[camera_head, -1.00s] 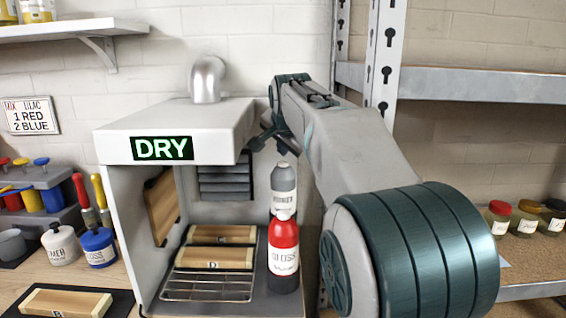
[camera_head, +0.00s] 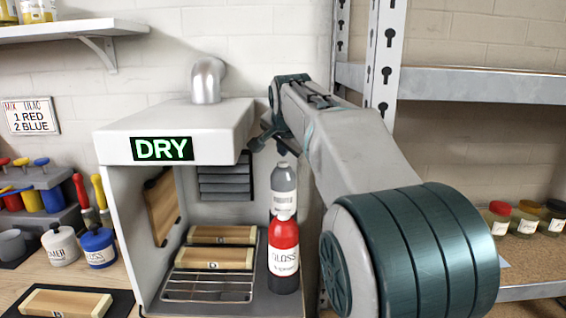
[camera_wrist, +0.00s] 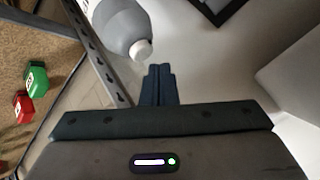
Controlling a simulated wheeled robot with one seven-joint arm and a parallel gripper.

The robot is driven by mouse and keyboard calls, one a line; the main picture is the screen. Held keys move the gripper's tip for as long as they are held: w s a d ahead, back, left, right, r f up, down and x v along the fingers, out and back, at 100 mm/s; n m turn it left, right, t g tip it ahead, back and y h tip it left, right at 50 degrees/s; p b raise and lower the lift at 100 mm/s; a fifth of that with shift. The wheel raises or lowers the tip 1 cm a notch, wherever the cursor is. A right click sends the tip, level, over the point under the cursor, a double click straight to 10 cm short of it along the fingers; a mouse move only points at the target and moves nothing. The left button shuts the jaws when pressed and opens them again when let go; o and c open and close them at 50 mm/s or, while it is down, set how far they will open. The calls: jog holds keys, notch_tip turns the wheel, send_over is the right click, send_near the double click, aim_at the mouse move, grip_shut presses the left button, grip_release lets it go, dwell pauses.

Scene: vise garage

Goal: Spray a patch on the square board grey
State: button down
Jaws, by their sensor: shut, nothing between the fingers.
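A wooden board (camera_head: 162,203) that looks square leans at the left inside the white booth marked DRY. A grey spray can (camera_head: 284,188) with a white label and pale cap stands at the booth's right side, behind a red can (camera_head: 284,250) labelled GLOSS that hides its lower part. My gripper (camera_head: 262,138) is at the booth's upper right, above the grey can and partly hidden by my arm. In the wrist view my gripper (camera_wrist: 158,85) has its fingers together, empty. The grey can (camera_wrist: 122,25) shows just beyond them, its cap (camera_wrist: 141,49) apart from the fingertips.
The booth (camera_head: 220,117) has a low roof. Two wooden blocks (camera_head: 215,257) lie on its wire rack (camera_head: 208,288). Paint pots (camera_head: 98,246) and another block (camera_head: 62,302) are on the bench at left. A metal shelf (camera_head: 470,82) with jars stands at right.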

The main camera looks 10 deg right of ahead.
aim_at(283, 167)
jog(key=shift+f, duration=0.1)
dwell(0.4)
jog(key=shift+f+b, duration=0.35)
jog(key=shift+f, duration=0.05)
jog(key=shift+f+b, duration=0.3)
jog(key=shift+f, duration=0.1)
dwell(0.4)
jog(key=shift+r, duration=0.1)
jog(key=shift+r+p, duration=0.75)
jog(key=shift+r, duration=0.05)
notch_tip(283, 167, up, 6)
jog(key=p, duration=0.5)
jog(key=shift+f, duration=0.1)
dwell(2.3)
